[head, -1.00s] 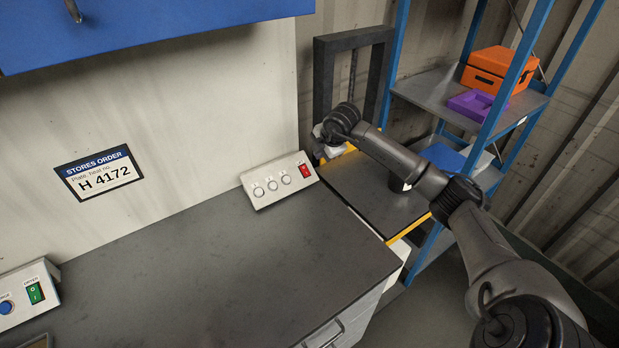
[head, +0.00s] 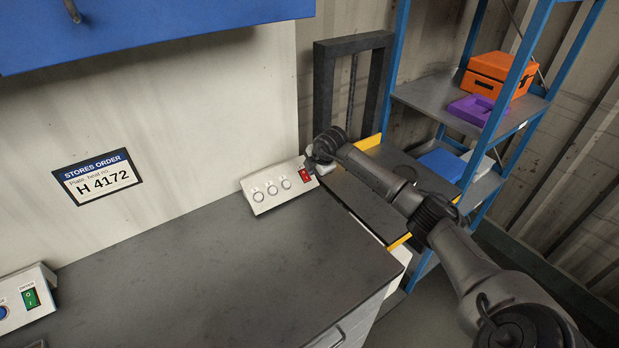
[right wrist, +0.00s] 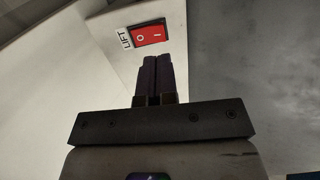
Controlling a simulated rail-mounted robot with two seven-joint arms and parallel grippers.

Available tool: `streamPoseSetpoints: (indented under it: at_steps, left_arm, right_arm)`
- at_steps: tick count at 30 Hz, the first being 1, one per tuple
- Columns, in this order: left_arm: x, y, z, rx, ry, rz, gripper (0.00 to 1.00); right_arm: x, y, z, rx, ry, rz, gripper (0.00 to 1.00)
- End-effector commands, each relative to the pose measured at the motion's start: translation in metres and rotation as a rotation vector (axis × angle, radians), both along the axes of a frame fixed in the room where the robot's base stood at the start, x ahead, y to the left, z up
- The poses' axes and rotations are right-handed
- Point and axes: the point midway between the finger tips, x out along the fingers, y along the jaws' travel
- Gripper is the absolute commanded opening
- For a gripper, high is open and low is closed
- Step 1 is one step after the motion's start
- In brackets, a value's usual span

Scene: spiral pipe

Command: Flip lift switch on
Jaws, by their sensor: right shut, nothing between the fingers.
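The lift switch (head: 304,175) is a red rocker at the right end of a pale control box on the workbench. In the right wrist view the switch (right wrist: 149,34) is marked O and I beside a LIFT label (right wrist: 124,38). My right gripper (right wrist: 159,60) is shut and empty, its fingertips just below the switch in that view; I cannot tell whether they touch the box. In the head view the right gripper (head: 312,164) is at the box's right end, close to the switch and partly covering that corner. My left gripper is not in view.
The control box (head: 270,190) also carries several round pale buttons. Another box with a green switch (head: 31,298) sits at the lower left. The dark worktop (head: 220,265) is clear. A blue shelf rack (head: 400,60) stands at right, beyond a yellow-edged platform (head: 398,241).

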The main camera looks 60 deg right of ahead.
Motion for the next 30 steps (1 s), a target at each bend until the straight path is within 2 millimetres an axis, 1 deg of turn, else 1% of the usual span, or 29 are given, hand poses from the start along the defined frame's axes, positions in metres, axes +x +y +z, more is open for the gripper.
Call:
streamPoseSetpoints:
  at_steps: [1,3,10,16,27,29,30]
  left_arm:
    - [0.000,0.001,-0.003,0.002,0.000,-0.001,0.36]
    - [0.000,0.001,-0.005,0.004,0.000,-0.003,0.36]
    - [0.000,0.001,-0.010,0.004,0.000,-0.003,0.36]
    - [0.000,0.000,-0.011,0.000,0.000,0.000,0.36]
    - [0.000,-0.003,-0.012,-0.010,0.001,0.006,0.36]
    - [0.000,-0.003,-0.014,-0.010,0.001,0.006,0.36]
    - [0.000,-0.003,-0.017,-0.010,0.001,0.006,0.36]
  right_arm:
    - [0.004,-0.001,-0.009,0.002,-0.001,-0.001,0.00]
    - [0.009,-0.003,-0.019,0.003,0.001,-0.001,0.00]
    - [0.019,-0.008,-0.040,0.002,-0.001,0.001,0.00]
    - [0.023,-0.009,-0.046,-0.001,-0.001,0.001,0.00]
    - [0.023,-0.010,-0.047,-0.001,-0.001,0.001,0.00]
    - [0.021,-0.014,-0.050,-0.002,-0.004,0.001,0.00]
    - [0.019,-0.018,-0.052,-0.005,-0.012,0.000,0.00]
